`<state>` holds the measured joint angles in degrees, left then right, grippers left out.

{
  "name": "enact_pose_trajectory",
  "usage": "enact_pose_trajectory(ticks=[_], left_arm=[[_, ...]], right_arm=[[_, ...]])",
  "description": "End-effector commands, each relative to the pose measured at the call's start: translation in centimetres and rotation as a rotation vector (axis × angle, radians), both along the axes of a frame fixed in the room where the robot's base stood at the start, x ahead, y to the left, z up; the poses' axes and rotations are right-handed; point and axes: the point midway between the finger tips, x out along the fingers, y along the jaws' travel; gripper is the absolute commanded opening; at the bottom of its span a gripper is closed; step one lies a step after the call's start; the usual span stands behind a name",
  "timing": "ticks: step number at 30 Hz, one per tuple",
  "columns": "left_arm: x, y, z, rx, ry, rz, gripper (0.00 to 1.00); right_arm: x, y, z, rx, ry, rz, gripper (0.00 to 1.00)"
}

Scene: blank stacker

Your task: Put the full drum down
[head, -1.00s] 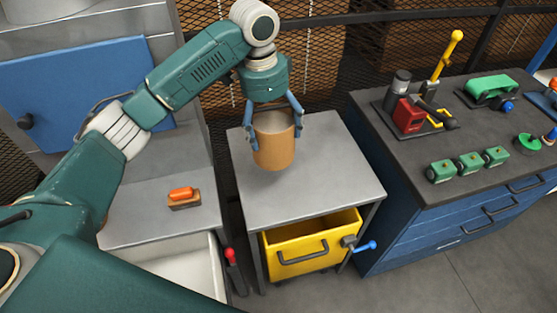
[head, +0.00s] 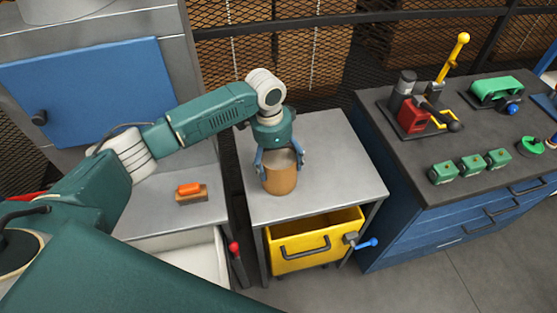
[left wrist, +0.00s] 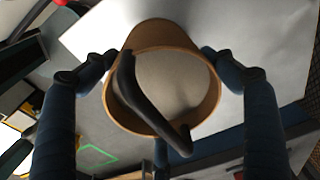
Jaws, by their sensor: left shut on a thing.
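The drum (head: 280,181) is a tan-brown cylinder with a pale grey fill at its open top. It is upright over the grey table (head: 335,180), its base at or very near the top; I cannot tell if it touches. My left gripper (head: 280,163) comes from above and is shut on the drum, with blue fingers on both sides of the rim. In the left wrist view the drum's rim (left wrist: 214,98) sits between the fingers, and a dark curved handle (left wrist: 140,98) crosses its mouth. My right gripper is not in view.
A yellow bin (head: 315,241) sits under the table, with a blue-knobbed lever (head: 366,244) beside it. A blue cabinet (head: 420,232) with tools and green blocks stands right. An orange-topped brush (head: 190,190) lies on the left counter. The table is otherwise clear.

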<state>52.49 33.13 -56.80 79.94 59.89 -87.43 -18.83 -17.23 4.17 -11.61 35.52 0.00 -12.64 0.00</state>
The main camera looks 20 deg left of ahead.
Motion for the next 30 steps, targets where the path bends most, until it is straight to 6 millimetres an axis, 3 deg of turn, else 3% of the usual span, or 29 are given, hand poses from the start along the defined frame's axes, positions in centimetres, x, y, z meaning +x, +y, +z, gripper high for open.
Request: enact_pose_trajectory(ticks=[8, 9, 11, 22, 26, 30], left_arm=[[0.1, -0.1, 0.0, -0.002, -0.003, 0.000, 0.34], [0.0, 0.0, -0.2, -0.001, 0.001, 0.000, 0.90], [0.0, 0.0, -0.2, -0.001, 0.001, 0.000, 1.00], [0.0, 0.0, 0.4, -0.001, -0.001, -0.001, 1.00], [0.0, 0.2, 2.1, -0.002, -0.003, -0.001, 1.00], [-0.2, 0.4, 5.1, -0.002, -0.004, -0.001, 1.00]], right_arm=[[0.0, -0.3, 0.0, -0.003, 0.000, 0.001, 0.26], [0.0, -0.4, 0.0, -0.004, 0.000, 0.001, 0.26], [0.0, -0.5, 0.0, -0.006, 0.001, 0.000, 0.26], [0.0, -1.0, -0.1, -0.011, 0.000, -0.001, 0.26], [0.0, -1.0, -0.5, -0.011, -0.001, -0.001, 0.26], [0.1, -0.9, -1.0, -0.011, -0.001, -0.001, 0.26]])
